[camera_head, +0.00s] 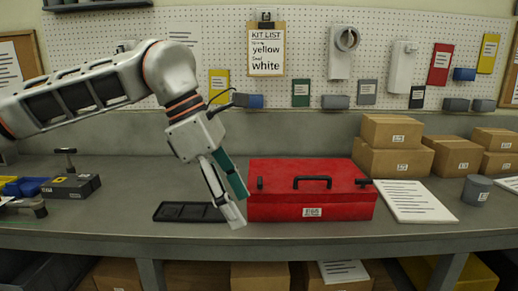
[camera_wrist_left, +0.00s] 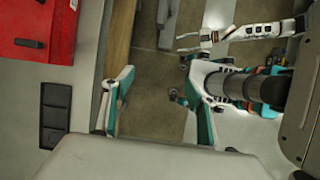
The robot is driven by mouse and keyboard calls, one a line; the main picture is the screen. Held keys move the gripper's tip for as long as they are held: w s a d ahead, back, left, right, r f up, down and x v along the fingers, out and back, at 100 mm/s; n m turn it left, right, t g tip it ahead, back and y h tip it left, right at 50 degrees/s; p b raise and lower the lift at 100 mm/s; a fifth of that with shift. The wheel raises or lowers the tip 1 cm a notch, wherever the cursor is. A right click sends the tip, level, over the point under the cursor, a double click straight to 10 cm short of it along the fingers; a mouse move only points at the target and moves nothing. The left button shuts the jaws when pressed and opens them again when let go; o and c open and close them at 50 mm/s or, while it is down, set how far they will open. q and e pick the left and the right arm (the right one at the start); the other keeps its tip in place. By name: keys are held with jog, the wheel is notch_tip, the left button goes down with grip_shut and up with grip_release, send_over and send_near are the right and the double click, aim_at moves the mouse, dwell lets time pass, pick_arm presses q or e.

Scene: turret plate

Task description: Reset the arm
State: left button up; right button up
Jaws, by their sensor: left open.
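My left arm comes in from the left in the head view. Its gripper (camera_head: 232,205) is open and empty, with the fingers pointing down just in front of the left end of the red toolbox (camera_head: 290,207). The gripper overlaps the right end of a flat black tray (camera_head: 180,212) on the bench. In the left wrist view, the open fingers (camera_wrist_left: 160,85) have nothing between them and sit over the bench's front edge and the floor. A white arm part of mine (camera_wrist_left: 250,32) shows at the upper right there; its finger state is unclear.
The grey bench (camera_head: 110,228) carries cardboard boxes (camera_head: 392,160), a paper sheet (camera_head: 412,202) and a grey cylinder (camera_head: 476,190) at right. A dark block with a handle (camera_head: 70,187) and blue and yellow items lie at left. A pegboard with a kit list (camera_head: 266,50) stands behind.

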pick_arm(q)
jog(key=s+d+f+n+g+h, duration=0.2)
jog(key=s+d+n+g+h, duration=0.15)
jog(key=d+h, duration=0.35)
jog(key=s+d+f+n+g+h, duration=0.25)
jog(key=s+d+h, duration=0.25)
jog(key=d, duration=0.4)
jog(key=w+a+f+n+t+h, duration=0.25)
jog(key=w+n+t, duration=0.25)
jog(key=n+t, duration=0.35)
jog(key=w+a+f+n+t+h, duration=0.25)
jog(key=w+n+t, duration=0.35)
jog(key=n, duration=0.4)
jog(key=w+a+f+n+t+y, duration=0.1)
jog(key=a+f+n+t+y, duration=0.9)
jog(key=f+n, duration=0.55)
jog(key=s+a+f+n+g+y, duration=0.2)
jog(key=s+a+f, duration=0.3)
jog(key=f, duration=0.4)
jog(key=s+a+f+n+g+y, duration=0.3)
jog(key=s+a+f, duration=0.3)
jog(key=f, duration=0.4)
jog(key=s+a+f+n+g+y, duration=0.2)
jog(key=s+a+f+n+y, duration=0.2)
jog(key=f, duration=0.6)
jog(key=s+a, duration=0.2)
jog(key=s, duration=0.1)
jog(key=shift+s+n, duration=0.15)
jog(key=shift+n, duration=0.25)
